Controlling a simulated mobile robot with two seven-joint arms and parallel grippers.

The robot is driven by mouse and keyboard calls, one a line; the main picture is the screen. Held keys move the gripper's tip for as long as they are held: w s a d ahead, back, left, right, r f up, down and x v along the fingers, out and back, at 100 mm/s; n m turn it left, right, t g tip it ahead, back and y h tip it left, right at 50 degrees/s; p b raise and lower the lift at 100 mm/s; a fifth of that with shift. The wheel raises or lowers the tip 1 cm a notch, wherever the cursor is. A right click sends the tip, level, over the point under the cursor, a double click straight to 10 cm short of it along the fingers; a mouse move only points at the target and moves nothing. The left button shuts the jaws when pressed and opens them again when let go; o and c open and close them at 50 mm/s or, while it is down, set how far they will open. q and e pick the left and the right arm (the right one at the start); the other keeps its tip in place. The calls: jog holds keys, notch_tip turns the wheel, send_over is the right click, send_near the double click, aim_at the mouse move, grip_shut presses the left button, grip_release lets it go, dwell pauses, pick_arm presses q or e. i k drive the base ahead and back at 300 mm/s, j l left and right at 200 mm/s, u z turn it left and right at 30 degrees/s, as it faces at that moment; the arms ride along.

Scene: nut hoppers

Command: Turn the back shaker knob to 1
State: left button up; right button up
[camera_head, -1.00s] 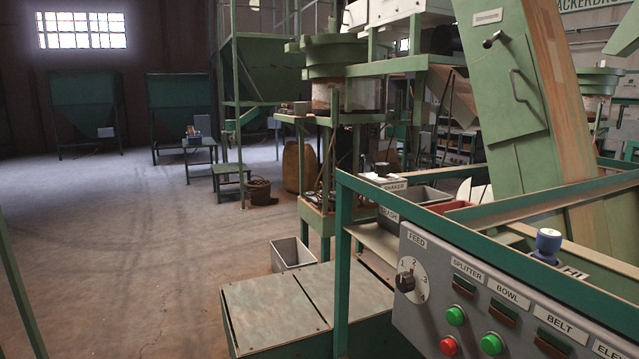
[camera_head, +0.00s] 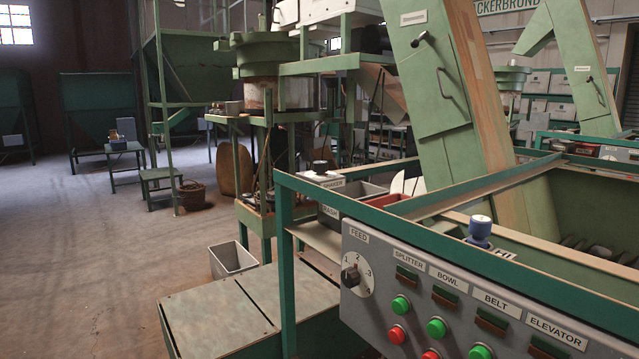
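A small grey box labelled SHAKER (camera_head: 331,184) sits just beyond the green rail in the middle of the view. A dark knob (camera_head: 320,167) stands on it; its setting is too small to read. Whether this is the back shaker's knob I cannot tell. Closer, on the front control panel, is a black FEED knob (camera_head: 350,276) on a white dial with numbers. Neither of my grippers is in view.
The grey control panel (camera_head: 375,245) has red and green buttons and labels SPLITTER, BOWL, BELT and ELEVATOR. Green rails (camera_head: 420,236) and a green hopper (camera_head: 590,200) fill the right. A low platform (camera_head: 215,325) and grey bin (camera_head: 232,259) stand front left. Open floor (camera_head: 90,240) lies left.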

aim_at(321, 168)
jog(key=i+j+z, duration=0.15)
jog(key=i+j, duration=0.25)
jog(key=i+j+z, duration=0.2)
jog(key=i+j, duration=0.2)
jog(key=j, duration=0.2)
